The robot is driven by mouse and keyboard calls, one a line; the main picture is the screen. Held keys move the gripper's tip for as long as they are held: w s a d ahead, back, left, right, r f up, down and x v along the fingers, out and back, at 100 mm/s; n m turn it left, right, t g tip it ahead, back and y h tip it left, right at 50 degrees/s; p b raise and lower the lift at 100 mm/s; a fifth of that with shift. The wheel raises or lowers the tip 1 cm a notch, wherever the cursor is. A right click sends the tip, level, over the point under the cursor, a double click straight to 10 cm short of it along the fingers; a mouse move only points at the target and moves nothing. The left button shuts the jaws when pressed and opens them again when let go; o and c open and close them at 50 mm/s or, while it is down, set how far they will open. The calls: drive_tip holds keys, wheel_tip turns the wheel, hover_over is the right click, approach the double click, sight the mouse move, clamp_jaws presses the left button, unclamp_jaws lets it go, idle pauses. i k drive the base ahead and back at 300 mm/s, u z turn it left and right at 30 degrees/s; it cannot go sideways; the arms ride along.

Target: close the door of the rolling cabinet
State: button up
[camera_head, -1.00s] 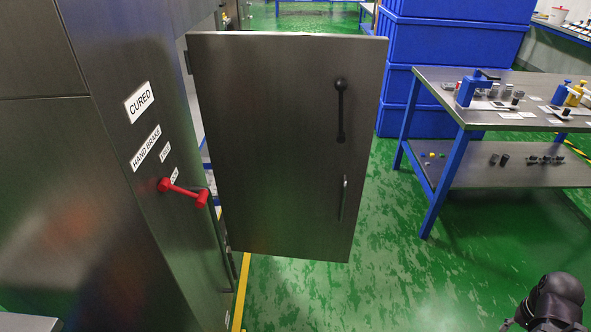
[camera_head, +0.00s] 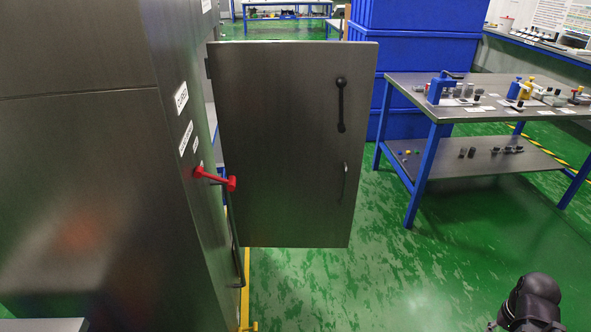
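The rolling cabinet (camera_head: 90,190) is a tall grey steel body filling the left of the view. Its side face carries white labels and a red lever (camera_head: 215,179). The grey steel door (camera_head: 275,150) stands wide open, sticking out to the right from the cabinet. A dark handle (camera_head: 341,105) sits upright near the door's free edge, and a thinner curved handle is below it. A black part of my arm shows at the bottom right, well apart from the door. My gripper's fingers cannot be seen.
A steel worktable (camera_head: 470,105) with blue legs and small parts stands at the right. Large blue bins (camera_head: 425,65) stack behind the door. Green floor (camera_head: 400,285) is clear between door, table and my arm. A yellow line (camera_head: 244,280) runs beside the cabinet.

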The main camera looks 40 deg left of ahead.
sight(277, 102)
drive_tip(key=z, duration=0.4)
drive_tip(key=k, duration=0.3)
drive_tip(key=u, duration=1.75)
drive_tip(key=i, duration=1)
drive_tip(key=z, duration=0.15)
